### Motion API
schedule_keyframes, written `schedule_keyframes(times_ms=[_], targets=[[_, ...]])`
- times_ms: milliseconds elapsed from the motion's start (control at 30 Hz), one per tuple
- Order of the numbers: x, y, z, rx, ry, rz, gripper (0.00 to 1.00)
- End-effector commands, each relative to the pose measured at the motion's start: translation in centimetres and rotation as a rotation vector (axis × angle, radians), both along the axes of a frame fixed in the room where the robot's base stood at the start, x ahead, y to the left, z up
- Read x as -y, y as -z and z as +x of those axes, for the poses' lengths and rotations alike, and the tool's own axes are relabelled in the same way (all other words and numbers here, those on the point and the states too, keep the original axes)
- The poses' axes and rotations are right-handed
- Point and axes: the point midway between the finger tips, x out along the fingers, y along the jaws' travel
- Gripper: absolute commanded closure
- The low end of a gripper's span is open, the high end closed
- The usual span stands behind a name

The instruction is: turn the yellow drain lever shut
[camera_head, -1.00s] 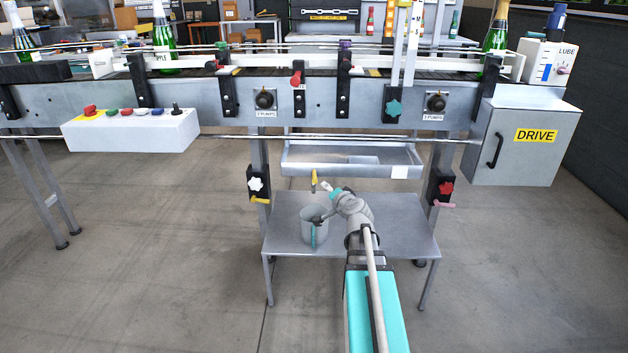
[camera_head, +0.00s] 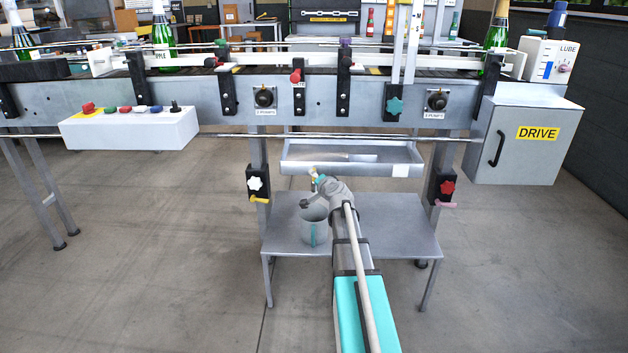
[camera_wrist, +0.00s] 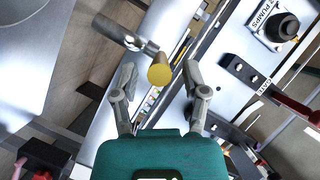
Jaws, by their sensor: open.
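The yellow drain lever (camera_wrist: 159,76) shows end-on in the wrist view, on a grey metal drain pipe (camera_wrist: 120,35). My gripper (camera_wrist: 159,70) is open, with one finger on each side of the lever's yellow end. I cannot tell whether either finger touches it. In the head view my gripper (camera_head: 316,184) is just below the drip tray (camera_head: 300,168) and largely hides the lever.
Black brackets with a white knob (camera_head: 256,184) and a red knob (camera_head: 447,187) flank the space. The conveyor (camera_head: 200,100) runs above.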

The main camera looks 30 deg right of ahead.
Motion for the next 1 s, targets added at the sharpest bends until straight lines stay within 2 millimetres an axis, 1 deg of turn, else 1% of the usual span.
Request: schedule_keyframes(times_ms=[33, 200, 600, 767, 900, 933, 1000], targets=[[0.2, 0.2, 0.8, 0.000, 0.000, 0.000, 0.42], [0.4, 0.4, 1.7, 0.000, 0.000, 0.000, 0.42], [0.4, 0.4, 2.0, 0.000, 0.000, 0.000, 0.42], [0.4, 0.4, 2.0, 0.000, 0.000, 0.000, 0.72], [0.4, 0.4, 2.0, 0.000, 0.000, 0.000, 0.98], [0.4, 0.4, 2.0, 0.000, 0.000, 0.000, 1.00], [0.4, 0.4, 2.0, 0.000, 0.000, 0.000, 1.00]])
